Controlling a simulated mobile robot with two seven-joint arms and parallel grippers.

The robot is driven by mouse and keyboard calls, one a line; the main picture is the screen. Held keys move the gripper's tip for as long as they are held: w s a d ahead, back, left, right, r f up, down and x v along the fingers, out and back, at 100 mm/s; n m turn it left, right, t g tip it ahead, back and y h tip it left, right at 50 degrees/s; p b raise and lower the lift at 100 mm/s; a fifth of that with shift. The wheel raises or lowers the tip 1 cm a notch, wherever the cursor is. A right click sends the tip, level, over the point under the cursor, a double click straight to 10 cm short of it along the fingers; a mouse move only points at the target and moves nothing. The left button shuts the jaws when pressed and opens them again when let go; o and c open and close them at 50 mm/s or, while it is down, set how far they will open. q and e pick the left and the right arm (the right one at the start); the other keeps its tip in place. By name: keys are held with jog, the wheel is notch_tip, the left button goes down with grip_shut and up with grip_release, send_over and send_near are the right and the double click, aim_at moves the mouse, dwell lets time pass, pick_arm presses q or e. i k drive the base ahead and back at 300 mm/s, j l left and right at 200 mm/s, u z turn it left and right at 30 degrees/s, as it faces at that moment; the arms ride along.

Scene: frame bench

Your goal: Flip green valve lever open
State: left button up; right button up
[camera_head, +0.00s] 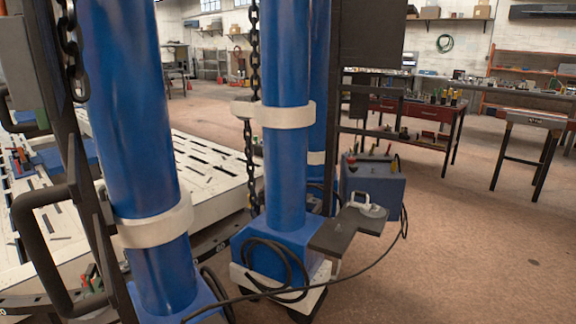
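I cannot make out a green valve lever for certain. A small green piece (90,271) shows at the lower left, low behind a dark frame; it is too small and too far covered to tell what it is. Thick blue upright cylinders (285,180) with pale bands stand close in front and hide much of what lies behind them. Neither of my grippers is in view.
A black hose (290,295) loops at the blue base. A dark shelf (345,232) carries a white handled piece (359,196). A slotted pale table (215,170) stands at left, a red-drawered bench (425,112) behind. The floor (480,250) at right is clear.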

aim_at(355, 152)
jog(key=i+l+z, duration=0.75)
jog(key=i+z, duration=0.15)
jog(key=i, duration=0.15)
jog(key=i+l+z, duration=0.1)
jog(key=i+z, duration=0.15)
jog(key=i, duration=0.25)
jog(key=i+z, duration=0.25)
jog(key=i, duration=0.3)
jog(key=i+z, duration=0.1)
jog(key=i, duration=1.05)
jog(key=i+u, duration=0.25)
jog(key=i, duration=0.3)
jog(key=i+l+u, duration=0.25)
jog(key=i, duration=0.25)
jog(key=i+u, duration=0.2)
jog(key=u, duration=0.15)
jog(key=i+j+u, duration=0.1)
jog(key=u, duration=0.3)
jog(key=i+l+u, duration=0.1)
jog(key=i+u, duration=0.5)
jog(key=u, duration=0.25)
jog(key=i+l+u, duration=0.1)
jog(key=i+u, duration=0.2)
jog(key=u, duration=0.2)
